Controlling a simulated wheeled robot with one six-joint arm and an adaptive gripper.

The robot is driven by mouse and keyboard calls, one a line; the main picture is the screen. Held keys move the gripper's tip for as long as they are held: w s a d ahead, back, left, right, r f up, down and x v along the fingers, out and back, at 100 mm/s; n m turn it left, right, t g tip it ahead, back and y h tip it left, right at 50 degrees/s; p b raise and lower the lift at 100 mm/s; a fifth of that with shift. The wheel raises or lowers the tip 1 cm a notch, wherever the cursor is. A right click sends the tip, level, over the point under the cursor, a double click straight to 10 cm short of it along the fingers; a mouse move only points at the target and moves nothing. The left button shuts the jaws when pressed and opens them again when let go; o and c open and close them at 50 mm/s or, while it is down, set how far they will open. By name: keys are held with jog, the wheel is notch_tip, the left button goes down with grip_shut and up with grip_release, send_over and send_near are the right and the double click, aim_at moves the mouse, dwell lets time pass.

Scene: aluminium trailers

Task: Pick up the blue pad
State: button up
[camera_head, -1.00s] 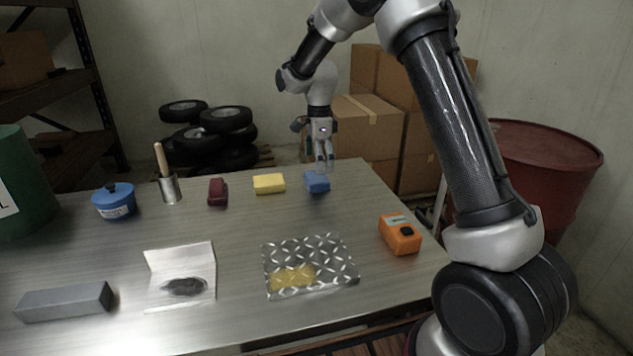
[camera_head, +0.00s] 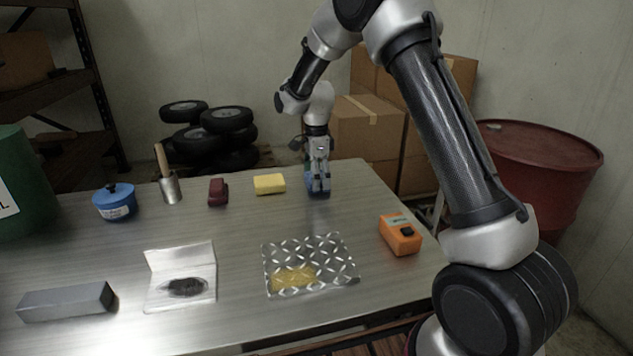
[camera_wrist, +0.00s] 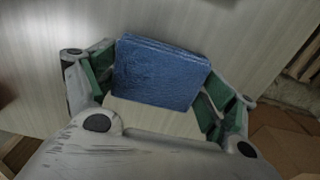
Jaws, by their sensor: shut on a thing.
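The blue pad (camera_head: 312,186) is at the far right part of the metal table, partly hidden behind my gripper (camera_head: 318,190) in the head view. In the wrist view the blue pad (camera_wrist: 158,74) lies between the two green-lined fingers of my gripper (camera_wrist: 160,88). The fingers are shut on its left and right ends. I cannot tell whether the pad still touches the table.
A yellow pad (camera_head: 270,184) and a dark red pad (camera_head: 218,192) lie left of my gripper. Cardboard boxes (camera_head: 368,135) stand behind the table.

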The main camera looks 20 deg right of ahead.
notch_tip(320, 180, up, 10)
dwell(0.5)
jog(key=shift+o, duration=1)
jog(key=shift+c, duration=0.9)
jog(key=shift+f, duration=0.15)
